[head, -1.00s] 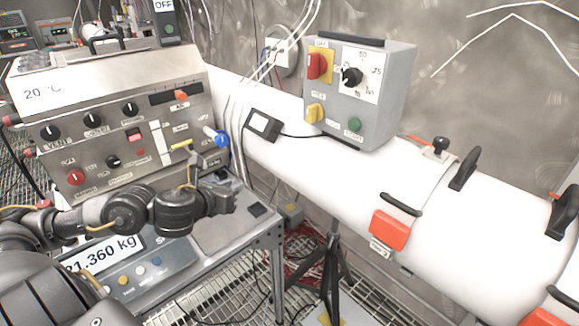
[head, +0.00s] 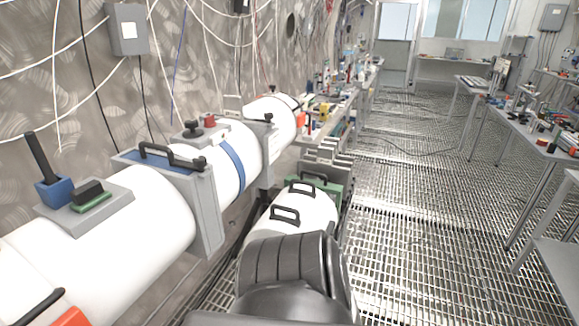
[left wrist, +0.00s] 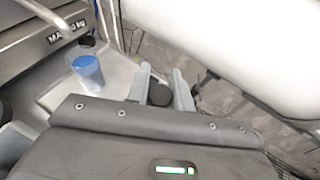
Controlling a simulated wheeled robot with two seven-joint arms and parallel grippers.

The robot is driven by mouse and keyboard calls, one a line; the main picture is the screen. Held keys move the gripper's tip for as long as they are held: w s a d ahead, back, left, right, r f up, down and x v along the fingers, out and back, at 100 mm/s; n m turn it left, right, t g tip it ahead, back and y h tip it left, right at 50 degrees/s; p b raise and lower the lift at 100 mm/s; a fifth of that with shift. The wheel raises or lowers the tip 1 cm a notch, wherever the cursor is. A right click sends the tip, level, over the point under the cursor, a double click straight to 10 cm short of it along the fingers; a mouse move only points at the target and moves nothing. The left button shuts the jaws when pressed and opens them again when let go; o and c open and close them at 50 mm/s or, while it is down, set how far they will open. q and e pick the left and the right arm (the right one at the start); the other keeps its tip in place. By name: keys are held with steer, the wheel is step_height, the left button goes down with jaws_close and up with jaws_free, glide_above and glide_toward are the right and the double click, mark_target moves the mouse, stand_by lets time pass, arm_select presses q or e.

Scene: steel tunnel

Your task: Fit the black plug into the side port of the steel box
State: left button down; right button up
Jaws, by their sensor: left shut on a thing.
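In the left wrist view my left gripper (left wrist: 160,80) has its two grey fingers closed on a small black thing, which I take to be the black plug (left wrist: 158,95). Only its rounded dark end shows between the fingers; the rest is hidden. A steel surface with a "MAX … kg" label (left wrist: 70,33) is at the upper left; I cannot tell whether it is part of the steel box. No side port can be made out. The head view shows neither the steel box nor the plug. My right gripper is not in view.
A blue round piece (left wrist: 88,70) stands out left of my fingers. A white pipe (left wrist: 225,45) runs close on their right. In the head view the white pipe (head: 150,210) continues with clamps and handles; the grating floor (head: 410,200) is open, with benches (head: 530,130) at right.

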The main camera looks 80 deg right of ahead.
arm_select(q)
steer(key=s+d+f+m+h, duration=0.1)
steer(key=d+f+h, duration=0.1)
steer(key=d+f, duration=0.35)
steer(key=d+f+m+h, duration=0.1)
steer(key=d+f, duration=0.2)
steer(key=d, duration=0.5)
steer(key=d+r+m+h, duration=0.2)
steer(key=d, duration=0.9)
steer(key=s+d+r+m+g+h, duration=0.1)
steer(key=d+m+h, duration=0.2)
steer(key=d, duration=0.8)
steer(key=shift+s+d+r+m+g+h, duration=0.2)
steer(key=shift+r+m+g+h, duration=0.1)
steer(key=shift+r, duration=0.1)
